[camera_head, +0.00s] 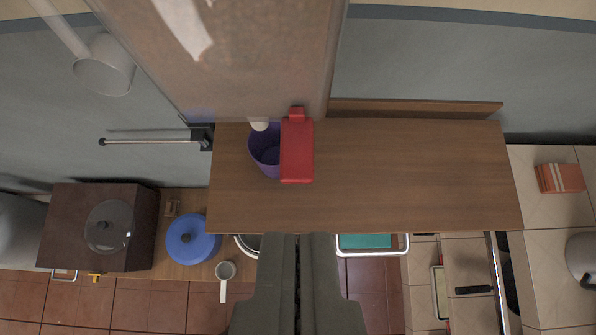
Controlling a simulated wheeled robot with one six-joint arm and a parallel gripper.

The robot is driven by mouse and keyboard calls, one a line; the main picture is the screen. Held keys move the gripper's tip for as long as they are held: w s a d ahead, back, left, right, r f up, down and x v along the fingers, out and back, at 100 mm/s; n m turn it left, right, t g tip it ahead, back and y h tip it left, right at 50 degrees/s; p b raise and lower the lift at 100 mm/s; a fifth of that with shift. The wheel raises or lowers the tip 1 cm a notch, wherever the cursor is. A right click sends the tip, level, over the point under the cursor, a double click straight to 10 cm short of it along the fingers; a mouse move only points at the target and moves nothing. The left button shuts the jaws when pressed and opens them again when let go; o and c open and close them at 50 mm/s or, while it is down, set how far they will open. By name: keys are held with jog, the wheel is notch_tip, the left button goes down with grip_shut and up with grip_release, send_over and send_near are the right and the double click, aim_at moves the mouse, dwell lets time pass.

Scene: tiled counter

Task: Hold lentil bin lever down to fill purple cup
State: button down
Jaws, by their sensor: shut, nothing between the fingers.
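The lentil bin (245,60) is a large clear box at the top of the view, above a wooden shelf. Its red lever (297,152) sticks out from its lower front. The purple cup (262,145) stands on the shelf under the bin, partly hidden by the lever; a whitish spout end shows at its rim. I cannot tell whether anything is in the cup. My gripper (298,238) is at the bottom centre, its fingers together and empty. In the picture its tips lie below the lever and the shelf's front edge, apart from the lever.
The wooden shelf (420,175) is bare to the right of the lever. A teal tray (365,242) lies below the shelf edge. A metal rod (150,141) juts out at left.

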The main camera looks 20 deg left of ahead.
jog(key=shift+f, duration=0.1)
send_over(298, 183)
notch_tip(298, 183, down, 7)
jog(key=f, duration=0.3)
jog(key=shift+s+f, duration=0.1)
jog(key=shift+s, duration=0.1)
jog(key=shift+f, duration=0.35)
jog(key=shift+s+d+f+t, duration=0.1)
jog(key=shift+f+t, duration=0.2)
jog(key=shift+t, duration=0.2)
jog(key=shift+s+f+t+y, duration=0.15)
jog(key=shift+f+t+y, duration=0.35)
jog(key=shift+f+t, duration=0.3)
jog(key=shift+f, duration=0.35)
dwell(1.1)
